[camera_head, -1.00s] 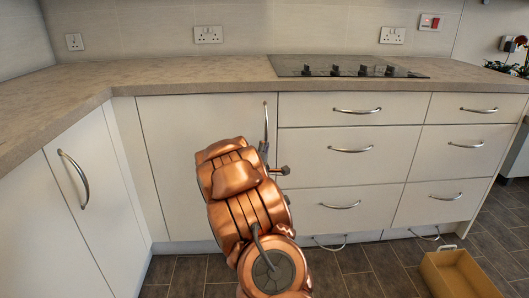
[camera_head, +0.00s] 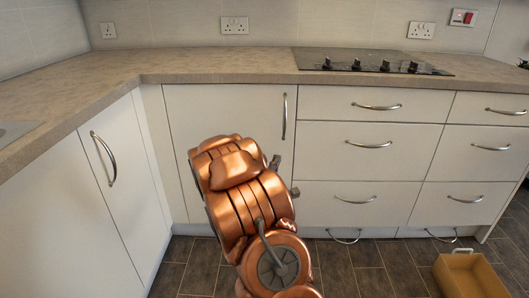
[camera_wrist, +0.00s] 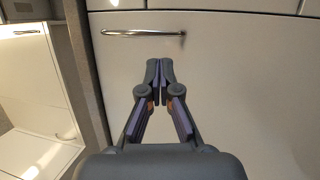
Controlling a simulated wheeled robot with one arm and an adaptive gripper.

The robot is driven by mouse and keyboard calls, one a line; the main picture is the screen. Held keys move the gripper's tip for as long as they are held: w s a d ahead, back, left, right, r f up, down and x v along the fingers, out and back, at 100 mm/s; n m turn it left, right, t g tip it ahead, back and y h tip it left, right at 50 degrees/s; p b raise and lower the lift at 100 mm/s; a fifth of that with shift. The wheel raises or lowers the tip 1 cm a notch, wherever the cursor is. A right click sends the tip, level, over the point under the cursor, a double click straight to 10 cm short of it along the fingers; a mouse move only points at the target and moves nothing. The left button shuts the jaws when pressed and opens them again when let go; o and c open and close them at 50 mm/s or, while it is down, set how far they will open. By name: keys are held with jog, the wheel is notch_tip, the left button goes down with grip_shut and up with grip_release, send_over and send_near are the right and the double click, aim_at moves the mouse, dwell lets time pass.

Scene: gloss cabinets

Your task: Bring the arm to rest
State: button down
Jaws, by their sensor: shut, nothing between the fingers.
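My copper-coloured arm (camera_head: 245,195) reaches up and forward from the bottom of the head view. It hides most of my gripper there; only small dark parts show to the right of the arm. In the wrist view my gripper (camera_wrist: 160,75) is shut and empty, its dark fingertips together. The fingertips show just below a cabinet door's bar handle (camera_wrist: 143,33) in that picture, and look apart from it. The same upright handle (camera_head: 285,117) shows in the head view on the closed white door (camera_head: 225,108).
Closed drawers (camera_head: 370,145) stand to the right. A left cabinet door (camera_head: 125,165) is closed too. The worktop (camera_head: 200,63) with a black hob (camera_head: 370,62) runs above. A yellow open box (camera_head: 465,275) sits on the floor at lower right. Dark floor (camera_head: 345,275) lies between.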

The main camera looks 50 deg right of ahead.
jog(key=shift+s, duration=0.1)
jog(key=w+a+r+m+y+p, duration=0.25)
jog(key=w+a+y+p, duration=0.2)
jog(key=a, duration=0.25)
jog(key=w+a+r+m+y+p, duration=0.1)
jog(key=w+a+r+y+p, duration=0.25)
jog(key=a+p, duration=0.25)
jog(key=s+a+r+g+y+p, duration=0.1)
jog(key=s+a+r+y+p, duration=0.3)
jog(key=a, duration=0.5)
jog(key=s+a+r+y+p, duration=0.1)
jog(key=a+r+y+p, duration=0.35)
jog(key=a, duration=0.45)
jog(key=s+a+r+g+y+p, duration=0.2)
jog(key=s+a+r+g+p, duration=0.2)
jog(key=s+a+r+p, duration=0.65)
jog(key=s+a+r+g+p, duration=0.1)
jog(key=s+r, duration=0.3)
jog(key=s, duration=0.6)
jog(key=s+a+r+m+g+p, duration=0.1)
jog(key=s+r+g+p, duration=0.2)
jog(key=s, duration=0.8)
jog(key=shift+s+a+r+g, duration=0.2)
jog(key=shift+s+r+g, duration=0.05)
jog(key=shift+r+g, duration=0.55)
jog(key=shift+d+m, duration=0.15)
jog(key=shift+m, duration=0.2)
